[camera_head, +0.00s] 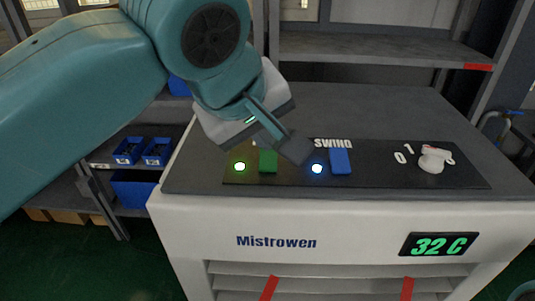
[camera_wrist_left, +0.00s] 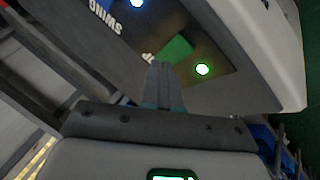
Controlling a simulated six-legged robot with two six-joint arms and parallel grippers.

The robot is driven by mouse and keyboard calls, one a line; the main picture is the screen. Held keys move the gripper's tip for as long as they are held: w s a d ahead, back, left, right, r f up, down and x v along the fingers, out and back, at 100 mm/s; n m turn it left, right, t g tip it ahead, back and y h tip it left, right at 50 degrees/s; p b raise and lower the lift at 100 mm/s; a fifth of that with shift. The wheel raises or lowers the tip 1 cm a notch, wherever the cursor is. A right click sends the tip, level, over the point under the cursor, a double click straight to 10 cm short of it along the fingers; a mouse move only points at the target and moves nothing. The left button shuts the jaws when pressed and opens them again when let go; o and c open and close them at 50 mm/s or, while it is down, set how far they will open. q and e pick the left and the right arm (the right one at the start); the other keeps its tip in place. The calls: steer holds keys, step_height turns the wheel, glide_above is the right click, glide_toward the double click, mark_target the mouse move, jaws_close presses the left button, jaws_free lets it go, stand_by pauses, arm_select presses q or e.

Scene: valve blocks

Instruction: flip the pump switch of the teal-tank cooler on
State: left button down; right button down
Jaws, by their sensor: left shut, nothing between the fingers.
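The cooler (camera_head: 335,220) is a white cabinet with a grey top, the name Mistrowen and a green 32 C display. Its dark panel (camera_head: 380,174) carries a green switch (camera_head: 267,161), a blue switch (camera_head: 340,161) labelled SWING, and a white knob (camera_head: 432,160) with a red mark beside 0 and 1. No label reading pump is legible, and no teal tank shows. My left gripper (camera_head: 296,149) is shut and empty over the panel, between the green and blue switches. In the left wrist view its fingers (camera_wrist_left: 160,84) appear just below the green switch (camera_wrist_left: 177,48); contact cannot be told.
A green lamp (camera_head: 240,166) and a blue lamp (camera_head: 317,168) are lit on the panel. Grey shelves (camera_head: 380,48) stand behind the cooler. Blue bins (camera_head: 157,151) sit on shelving at the left.

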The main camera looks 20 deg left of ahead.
mark_target(264, 159)
arm_select(q)
steer(key=r+p, duration=0.3)
steer(key=w+r+p, duration=0.1)
steer(key=p, duration=0.1)
steer(key=shift+a+r, duration=0.15)
steer(key=shift+r, duration=0.25)
